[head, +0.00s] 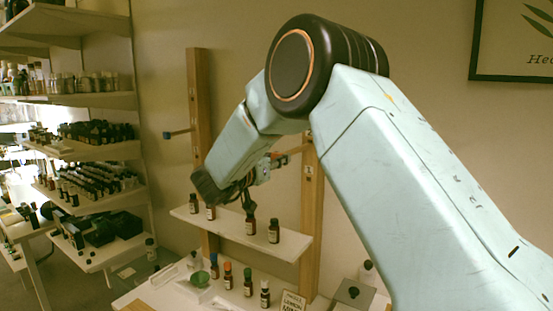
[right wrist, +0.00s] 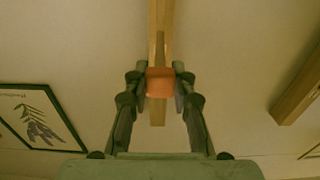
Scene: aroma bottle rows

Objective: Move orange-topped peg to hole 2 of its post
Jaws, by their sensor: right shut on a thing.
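The orange-topped peg (right wrist: 160,82) sits between the two fingertips of my right gripper (right wrist: 160,84) in the right wrist view, and the fingers are shut on it. In the head view the peg (head: 294,151) shows as a short orange-brown rod beside the right wooden post (head: 312,200). My right gripper (head: 268,165) is there just left of that post, partly hidden by my own arm. I cannot tell whether the peg is in a hole. A small dark mark shows on the post below the peg. My left gripper is not in view.
A blue-tipped peg (head: 180,132) sticks out from the left post (head: 196,100). A white shelf board (head: 285,243) spans the posts and bears several dark bottles, close below my gripper. More bottles with coloured caps stand on the table below. Shelving (head: 90,150) is at the left.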

